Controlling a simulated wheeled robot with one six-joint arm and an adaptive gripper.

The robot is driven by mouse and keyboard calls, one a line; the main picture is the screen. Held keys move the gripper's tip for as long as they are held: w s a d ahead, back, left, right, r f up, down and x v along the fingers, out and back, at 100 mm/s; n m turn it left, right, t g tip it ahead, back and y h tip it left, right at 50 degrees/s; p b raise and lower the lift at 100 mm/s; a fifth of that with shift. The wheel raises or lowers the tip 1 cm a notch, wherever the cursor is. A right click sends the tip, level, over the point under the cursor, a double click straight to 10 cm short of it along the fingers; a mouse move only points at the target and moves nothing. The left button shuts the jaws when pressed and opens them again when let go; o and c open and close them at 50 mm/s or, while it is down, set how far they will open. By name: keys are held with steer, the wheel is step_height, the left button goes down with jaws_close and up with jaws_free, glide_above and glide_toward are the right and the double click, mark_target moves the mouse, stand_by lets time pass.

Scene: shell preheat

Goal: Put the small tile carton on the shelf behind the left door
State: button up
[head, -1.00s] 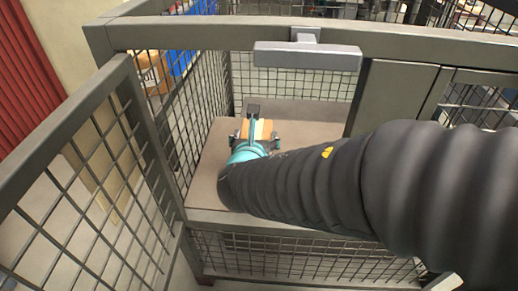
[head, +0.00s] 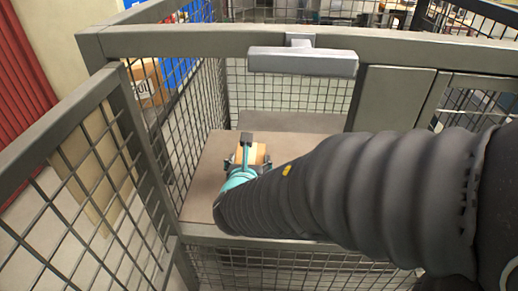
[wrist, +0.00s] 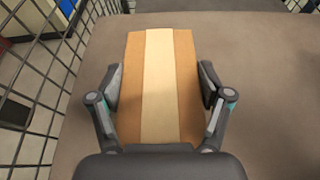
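The small tile carton (wrist: 160,85) is orange-brown with a pale tape band down its middle. It lies on the brown shelf (wrist: 265,110) inside the mesh cage, and it also shows small in the head view (head: 253,154). My gripper (wrist: 160,84) has one finger on each side of the carton, both pads against its sides. The gripper is shut on the carton, which appears to rest on the shelf. The mesh left door (head: 75,185) stands open at the left in the head view. My arm hides the shelf's right part.
A grey crossbar (head: 300,42) with a pale block (head: 302,61) runs above the opening. Mesh walls close off the shelf's left (head: 200,110) and back. A grey post (head: 385,98) stands right of the opening. Bare shelf shows around the carton.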

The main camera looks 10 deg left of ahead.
steer(key=o, duration=0.4)
steer(key=shift+r, duration=0.15)
steer(key=shift+b+v, duration=0.3)
steer(key=shift+v, duration=5.65)
